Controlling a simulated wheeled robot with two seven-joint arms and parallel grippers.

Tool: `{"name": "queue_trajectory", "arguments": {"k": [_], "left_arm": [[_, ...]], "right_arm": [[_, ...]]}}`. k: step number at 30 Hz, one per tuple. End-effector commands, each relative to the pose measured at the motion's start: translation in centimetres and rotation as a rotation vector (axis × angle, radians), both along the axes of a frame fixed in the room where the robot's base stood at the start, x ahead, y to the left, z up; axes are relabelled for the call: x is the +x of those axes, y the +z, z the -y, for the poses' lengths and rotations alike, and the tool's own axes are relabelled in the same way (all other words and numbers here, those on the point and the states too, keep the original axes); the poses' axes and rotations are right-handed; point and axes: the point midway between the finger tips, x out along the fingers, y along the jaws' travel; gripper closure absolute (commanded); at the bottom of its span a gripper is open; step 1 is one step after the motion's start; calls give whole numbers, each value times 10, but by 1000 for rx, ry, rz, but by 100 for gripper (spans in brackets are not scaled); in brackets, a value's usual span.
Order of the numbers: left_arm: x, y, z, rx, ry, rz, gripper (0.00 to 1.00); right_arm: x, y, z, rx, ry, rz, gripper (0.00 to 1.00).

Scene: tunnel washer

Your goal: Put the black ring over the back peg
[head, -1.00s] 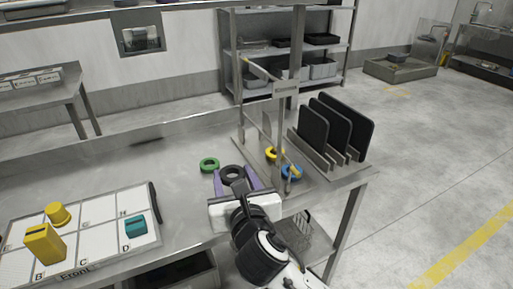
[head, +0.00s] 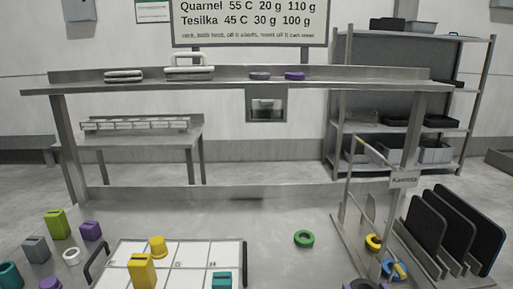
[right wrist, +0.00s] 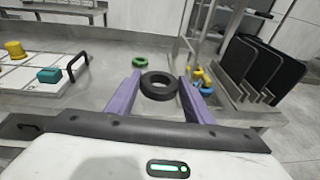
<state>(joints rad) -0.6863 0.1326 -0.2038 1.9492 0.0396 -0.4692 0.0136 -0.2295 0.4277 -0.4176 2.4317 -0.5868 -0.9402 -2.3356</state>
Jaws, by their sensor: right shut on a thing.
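The black ring (right wrist: 158,95) is held between the purple fingers of my right gripper (right wrist: 160,82) in the right wrist view. In the head view only the top of the black ring (head: 363,285) shows at the bottom edge. A yellow ring (head: 373,242) and a blue ring (head: 396,271) are at the steel stand (head: 345,232), to the right of my right gripper. Which upright there is the back peg I cannot tell; the pegs are small and partly hidden by the rings and frame. My left gripper is out of view.
A green ring (head: 304,239) lies on the bench, beyond my right gripper. Black panels (head: 445,225) stand in a rack at the right. A white gridded board (head: 190,256) with coloured blocks and a black handle (head: 97,262) lies at the left.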

Motion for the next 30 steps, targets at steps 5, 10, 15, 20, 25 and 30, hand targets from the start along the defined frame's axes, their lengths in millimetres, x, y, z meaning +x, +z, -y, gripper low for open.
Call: {"name": "queue_trajectory", "arguments": {"k": [5,10,15,20,25,30], "left_arm": [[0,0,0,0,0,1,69],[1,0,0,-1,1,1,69],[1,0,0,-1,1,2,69],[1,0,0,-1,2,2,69],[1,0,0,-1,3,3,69],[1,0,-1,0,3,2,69]], "right_arm": [[-18,9,0,-5,41,5,75],[-19,9,0,-6,43,5,75],[-19,8,0,0,38,3,75],[2,3,1,2,-5,10,75],[48,-5,-10,4,-77,15,75],[84,-6,-31,4,-115,8,75]]}}
